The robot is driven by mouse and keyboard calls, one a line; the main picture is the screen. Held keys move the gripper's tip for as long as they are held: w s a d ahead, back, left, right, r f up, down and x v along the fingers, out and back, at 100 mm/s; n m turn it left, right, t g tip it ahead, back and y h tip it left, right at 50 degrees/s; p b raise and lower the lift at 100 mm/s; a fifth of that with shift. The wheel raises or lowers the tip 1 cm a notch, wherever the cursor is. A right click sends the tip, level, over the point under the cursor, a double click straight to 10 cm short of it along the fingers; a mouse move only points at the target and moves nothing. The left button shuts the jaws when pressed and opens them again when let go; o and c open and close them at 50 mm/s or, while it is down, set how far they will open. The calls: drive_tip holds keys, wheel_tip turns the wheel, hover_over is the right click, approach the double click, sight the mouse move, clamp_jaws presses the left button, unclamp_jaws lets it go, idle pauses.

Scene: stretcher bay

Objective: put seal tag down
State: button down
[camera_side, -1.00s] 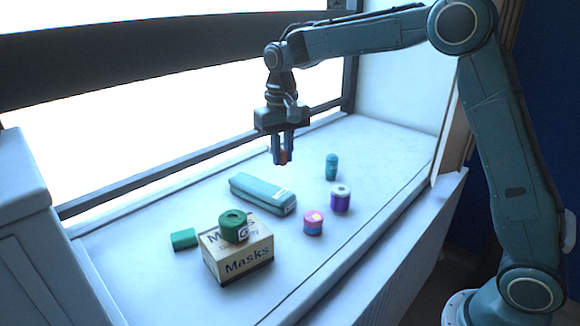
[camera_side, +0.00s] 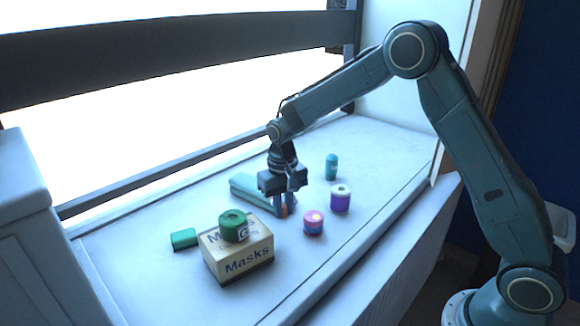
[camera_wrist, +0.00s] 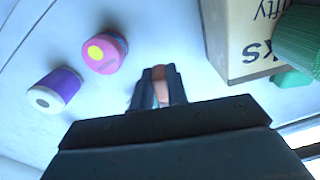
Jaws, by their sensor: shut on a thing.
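My gripper (camera_side: 281,208) is low over the white surface, beside the front end of the teal case. It is shut on the seal tag (camera_side: 284,211), a small orange piece mostly hidden by the fingers. In the wrist view the seal tag (camera_wrist: 159,84) shows pinkish-orange between the two dark fingers of my gripper (camera_wrist: 158,82). I cannot tell whether the tag touches the surface.
The masks box (camera_side: 238,262) with a green roll (camera_side: 233,226) on top stands front left. A green block (camera_side: 184,239) lies beside it. The teal case (camera_side: 243,186) is partly behind my gripper. Pink (camera_side: 313,223), purple (camera_side: 340,200) and teal (camera_side: 331,167) cylinders stand right.

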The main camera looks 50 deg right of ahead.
sight(284, 233)
drive_tip(key=shift+f, duration=0.4)
drive_tip(key=shift+f, duration=0.1)
drive_tip(key=shift+f, duration=2.05)
drive_tip(key=c, duration=1.4)
unclamp_jaws()
drive_tip(key=shift+f, duration=0.1)
wheel_tip(284, 233, up, 12)
